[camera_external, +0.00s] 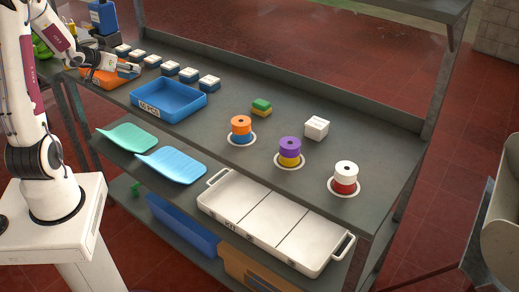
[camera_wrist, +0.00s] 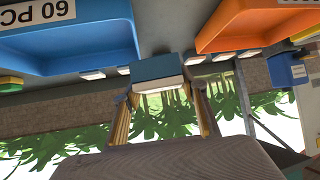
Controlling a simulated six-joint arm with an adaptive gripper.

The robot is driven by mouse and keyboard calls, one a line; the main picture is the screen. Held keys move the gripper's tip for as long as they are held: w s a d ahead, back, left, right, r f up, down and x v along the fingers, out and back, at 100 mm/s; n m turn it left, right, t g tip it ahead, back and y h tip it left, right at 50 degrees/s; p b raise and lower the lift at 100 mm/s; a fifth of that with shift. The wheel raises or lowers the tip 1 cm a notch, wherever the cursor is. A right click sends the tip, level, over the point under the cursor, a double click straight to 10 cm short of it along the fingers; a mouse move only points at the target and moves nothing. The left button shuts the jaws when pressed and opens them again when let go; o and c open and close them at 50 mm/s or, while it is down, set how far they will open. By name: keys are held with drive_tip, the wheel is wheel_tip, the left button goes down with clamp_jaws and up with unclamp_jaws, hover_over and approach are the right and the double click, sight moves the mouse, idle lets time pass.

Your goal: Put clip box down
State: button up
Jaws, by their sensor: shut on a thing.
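My gripper (camera_external: 122,67) is at the far left of the bench, over the orange tray (camera_external: 97,79). In the wrist view its two fingers (camera_wrist: 160,100) are closed on the sides of a blue and white clip box (camera_wrist: 160,69). The held box is clear of the fingers' tips enough to show its blue and white halves. Several similar clip boxes (camera_external: 189,74) stand in a row along the bench's back. The blue tray (camera_external: 183,110), labelled 60 PCS, is right of the gripper; it also shows in the wrist view (camera_wrist: 108,50).
Orange, purple and white spool stacks (camera_external: 289,150) stand on round plates to the right, near a white box (camera_external: 316,128) and a green and yellow block (camera_external: 261,107).

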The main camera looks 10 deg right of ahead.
drive_tip(key=s+d+r+m+g+h, duration=0.2)
drive_tip(key=s+d, duration=0.2)
drive_tip(key=d, duration=0.9)
drive_tip(key=s+d+r+m+g+h, duration=0.1)
drive_tip(key=s+d+m, duration=0.2)
drive_tip(key=d, duration=0.9)
drive_tip(key=s+d+r+m+g+h, duration=0.15)
drive_tip(key=s+d+m+g, duration=0.25)
drive_tip(key=s+d, duration=1.45)
drive_tip(key=s+d+f+m+g, duration=0.1)
drive_tip(key=s+d+m+g, duration=0.15)
drive_tip(key=s, duration=0.55)
drive_tip(key=s+d+f+m+g, duration=0.1)
drive_tip(key=s+d+f, duration=0.15)
drive_tip(key=s, duration=0.55)
drive_tip(key=s+d+f+m+g, duration=0.15)
drive_tip(key=s+d, duration=0.25)
drive_tip(key=s, duration=0.4)
drive_tip(key=s+a+f+m+g+y, duration=0.1)
drive_tip(key=s+f+m+g, duration=0.2)
drive_tip(key=s, duration=1)
drive_tip(key=s+a+f+m+g+y, duration=0.1)
drive_tip(key=s+f+m+g, duration=0.3)
drive_tip(key=s, duration=0.8)
drive_tip(key=n+t+h, duration=0.2)
drive_tip(key=n+t, duration=1.2)
hover_over(279, 224)
wheel_tip(279, 224, down, 38)
drive_tip(key=shift+a+f, duration=0.1)
